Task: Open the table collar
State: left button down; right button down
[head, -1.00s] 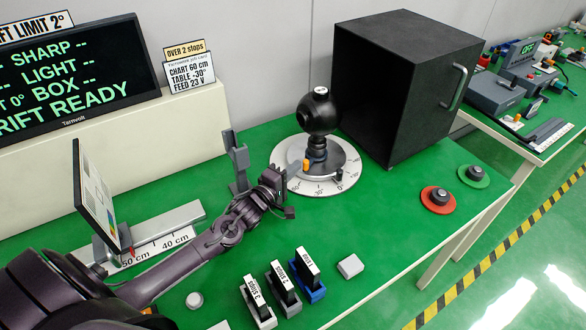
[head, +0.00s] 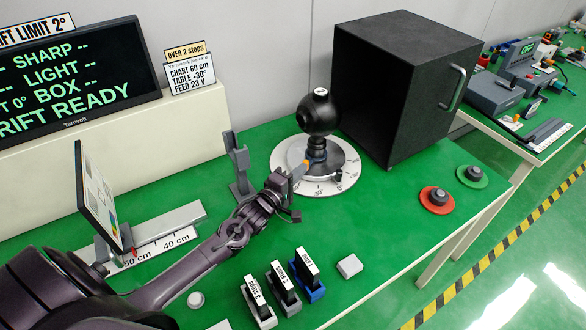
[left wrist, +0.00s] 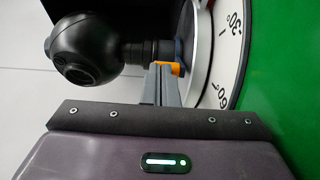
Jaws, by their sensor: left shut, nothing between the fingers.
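The dark blue table collar (head: 317,157) is at the foot of the black ball-shaped unit (head: 318,114), on the round turntable (head: 344,186) with its white degree scale. Its orange lever (head: 307,163) points to the front left. My left gripper (head: 301,171) is shut and empty, with its fingertips right by the lever. In the left wrist view the shut fingers (left wrist: 164,84) reach up to the orange lever (left wrist: 170,67), beside the blue collar (left wrist: 179,54). I cannot tell whether they touch it. My right gripper is not in view.
A large black box (head: 400,85) stands behind and right of the turntable. A grey upright bracket (head: 238,165) stands left of my gripper. Labelled blocks (head: 283,285) are at the front. Red (head: 437,199) and green (head: 472,175) buttons are at the right.

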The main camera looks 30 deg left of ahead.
pick_arm(q)
jog(key=shift+d, duration=0.25)
jog(key=shift+w+d+p, duration=0.1)
jog(key=shift+d+p, duration=0.25)
jog(key=shift+d, duration=0.4)
jog(key=shift+w+d, duration=0.2)
jog(key=shift+d, duration=0.4)
jog(key=shift+w+d, duration=0.2)
jog(key=shift+d, duration=0.4)
dwell(0.4)
dwell(0.3)
jog(key=shift+s+f, duration=0.1)
jog(key=shift+s, duration=0.45)
jog(key=s, duration=0.4)
jog(key=s+a, duration=0.1)
jog(key=s, duration=0.1)
jog(key=shift+s, duration=0.3)
